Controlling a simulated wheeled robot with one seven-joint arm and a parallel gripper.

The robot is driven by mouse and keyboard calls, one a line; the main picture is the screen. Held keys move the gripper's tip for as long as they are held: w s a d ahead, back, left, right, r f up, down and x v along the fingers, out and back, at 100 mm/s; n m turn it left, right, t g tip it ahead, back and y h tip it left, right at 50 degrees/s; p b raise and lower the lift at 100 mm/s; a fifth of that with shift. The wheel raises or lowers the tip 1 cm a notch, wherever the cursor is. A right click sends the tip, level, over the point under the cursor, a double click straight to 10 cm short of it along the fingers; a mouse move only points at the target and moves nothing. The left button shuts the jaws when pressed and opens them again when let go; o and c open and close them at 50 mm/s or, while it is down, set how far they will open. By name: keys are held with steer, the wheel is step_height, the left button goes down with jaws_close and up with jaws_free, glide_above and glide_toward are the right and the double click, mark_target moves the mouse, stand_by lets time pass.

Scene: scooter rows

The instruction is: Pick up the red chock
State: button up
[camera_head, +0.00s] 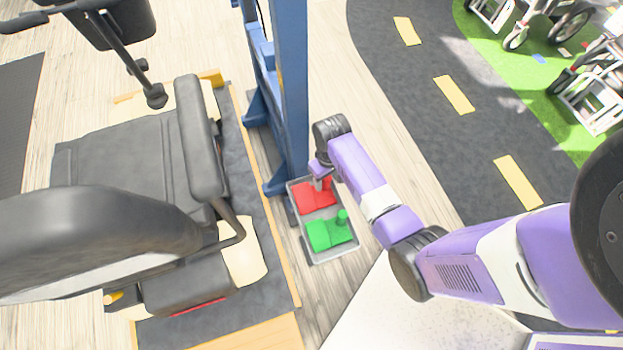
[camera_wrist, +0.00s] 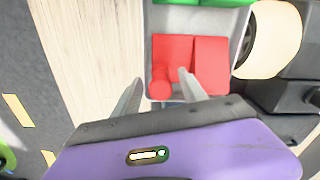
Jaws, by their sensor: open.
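The red chock (camera_head: 312,198) lies in the far half of a grey tray (camera_head: 325,257) on the floor. In the wrist view the red chock (camera_wrist: 208,62) shows a flat block and an upright round knob (camera_wrist: 160,82). A green chock (camera_head: 328,234) with its own knob lies in the near half of the tray. My gripper (camera_head: 318,178) is over the far end of the tray. In the wrist view my gripper (camera_wrist: 158,88) is open, its two fingers apart with the knob in line between them. I cannot tell how far above the knob the fingertips are.
A blue post (camera_head: 293,90) stands close behind and left of the tray. A scooter with a dark seat (camera_head: 120,155) stands on a platform to the left. Wheelchairs (camera_head: 595,95) are at the far right. Wooden floor (camera_head: 385,110) right of the post is clear.

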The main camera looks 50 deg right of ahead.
jaws_close()
steer(key=shift+r, duration=0.1)
stand_by(0.4)
